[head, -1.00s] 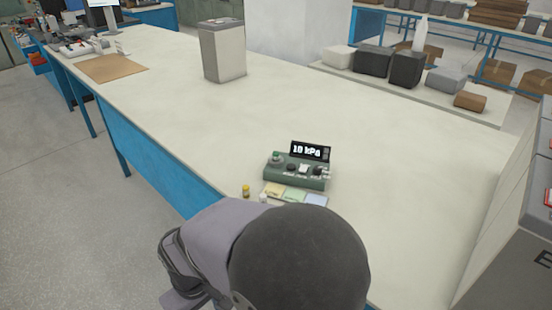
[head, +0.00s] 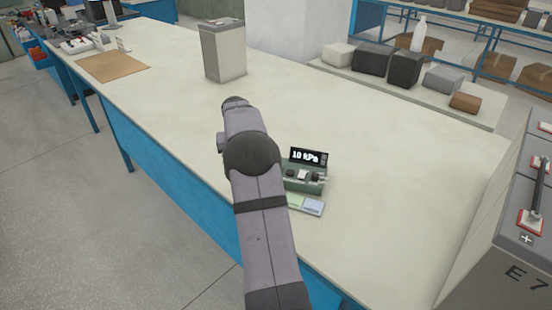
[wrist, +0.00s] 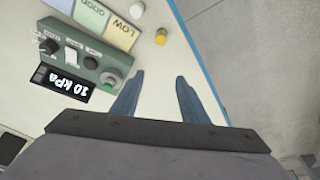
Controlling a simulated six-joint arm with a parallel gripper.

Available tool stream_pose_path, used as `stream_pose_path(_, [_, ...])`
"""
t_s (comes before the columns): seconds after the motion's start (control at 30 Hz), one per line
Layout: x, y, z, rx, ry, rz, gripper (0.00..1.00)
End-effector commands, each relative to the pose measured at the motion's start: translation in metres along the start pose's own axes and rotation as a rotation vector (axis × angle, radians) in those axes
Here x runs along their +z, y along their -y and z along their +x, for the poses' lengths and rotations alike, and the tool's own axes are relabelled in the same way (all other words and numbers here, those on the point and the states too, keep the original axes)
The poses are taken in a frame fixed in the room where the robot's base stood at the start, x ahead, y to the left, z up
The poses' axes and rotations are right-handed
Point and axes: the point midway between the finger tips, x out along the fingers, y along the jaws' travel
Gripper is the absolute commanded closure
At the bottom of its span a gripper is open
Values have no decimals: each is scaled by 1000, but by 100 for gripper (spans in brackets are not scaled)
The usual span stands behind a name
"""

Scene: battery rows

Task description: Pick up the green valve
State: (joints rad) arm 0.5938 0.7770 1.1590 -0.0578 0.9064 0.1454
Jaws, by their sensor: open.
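In the wrist view a grey-green device box with a display reading 10 kPa (wrist: 62,84) lies at the left. A round green knob (wrist: 110,78), which looks like the green valve, sits on its right end. My gripper (wrist: 159,78) is open and empty, its two blue-grey fingers pointing over the pale bench. The left finger is just right of the green knob in the picture, and the knob is not between the fingers. The device (head: 308,172) also shows in the head view, where my arm hides its left end and the knob; my fingers cannot be seen there.
Coloured cards (wrist: 118,33) marked LOW and GOOD lie beside the device. A large grey case (head: 500,230) is at the right.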

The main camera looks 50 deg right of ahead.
Motion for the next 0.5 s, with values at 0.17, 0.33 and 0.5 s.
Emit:
stream_pose_path(0.17, [-46,-61,6,34,-48,116,60])
stream_pose_path(0.33, [-64,-95,10,53,-76,177,60])
stream_pose_path(0.5, [-69,-108,12,60,-87,198,60])
